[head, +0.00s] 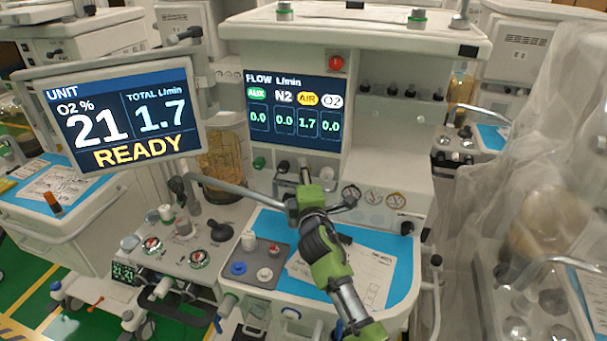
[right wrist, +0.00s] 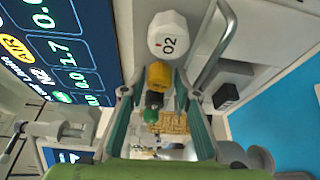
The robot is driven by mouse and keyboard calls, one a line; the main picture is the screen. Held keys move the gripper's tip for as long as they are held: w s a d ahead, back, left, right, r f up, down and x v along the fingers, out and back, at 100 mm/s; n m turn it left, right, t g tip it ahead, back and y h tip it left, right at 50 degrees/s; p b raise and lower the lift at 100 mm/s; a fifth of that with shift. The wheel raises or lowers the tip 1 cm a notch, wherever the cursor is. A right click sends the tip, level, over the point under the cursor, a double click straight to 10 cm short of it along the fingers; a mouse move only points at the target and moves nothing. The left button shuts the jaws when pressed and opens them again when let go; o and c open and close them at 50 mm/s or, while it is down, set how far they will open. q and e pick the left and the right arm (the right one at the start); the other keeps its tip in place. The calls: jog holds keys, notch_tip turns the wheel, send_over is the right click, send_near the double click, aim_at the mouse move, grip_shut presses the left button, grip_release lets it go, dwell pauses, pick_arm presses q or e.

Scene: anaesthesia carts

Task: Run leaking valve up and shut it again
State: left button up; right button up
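The flow display (head: 295,108) reads AUX 0.0, N2 0.0, AIR 1.7 and O2 0.0. The valve knobs below it are mostly hidden by my right gripper in the head view. In the right wrist view, a white O2 knob (right wrist: 168,38) stands closest, with a yellow knob (right wrist: 158,75) behind it, then a black knob (right wrist: 154,99) and a green knob (right wrist: 151,115). My right gripper (right wrist: 157,92) is open, its fingers on either side of the yellow and black knobs. I cannot tell whether they touch. My left gripper is not in view.
The unit monitor (head: 128,112) reads O2 21 percent, total 1.7 and READY. A grey bar (head: 235,188) runs beside my right gripper. Below lies a blue worktop (head: 290,283) with papers and a grey tray (head: 258,283). A plastic-draped unit (head: 535,150) stands close on the right.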

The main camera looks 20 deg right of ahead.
jog(key=shift+s, duration=0.1)
jog(key=v, duration=1.2)
